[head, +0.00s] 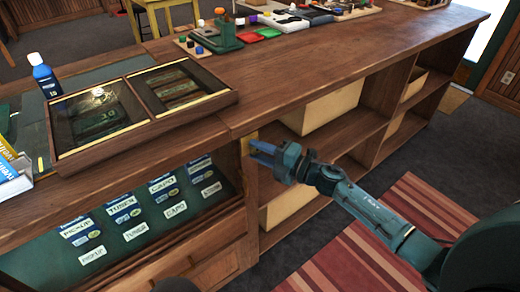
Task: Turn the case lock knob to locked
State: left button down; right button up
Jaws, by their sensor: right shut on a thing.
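The display case (190,243) is a wooden counter front with a window showing several white labels on green. A small brass-coloured lock plate (249,137) sits on its right post, just under the countertop. My right gripper (257,152) reaches in from the right and is shut at this plate, on the lock knob. The fingers hide the knob, so I cannot tell which way it is turned.
The wooden counter (330,70) overhangs the gripper. A glass-topped box (140,105) and a blue bottle (44,75) stand on it at left. Open shelves with pale boxes (325,108) lie behind my right arm. A striped rug (350,260) covers the floor below.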

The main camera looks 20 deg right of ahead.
dwell(0.4)
jog(key=o, duration=0.9)
jog(key=shift+o, duration=0.2)
jog(key=b+v, duration=0.1)
jog(key=v, duration=1.2)
jog(key=shift+d, duration=0.1)
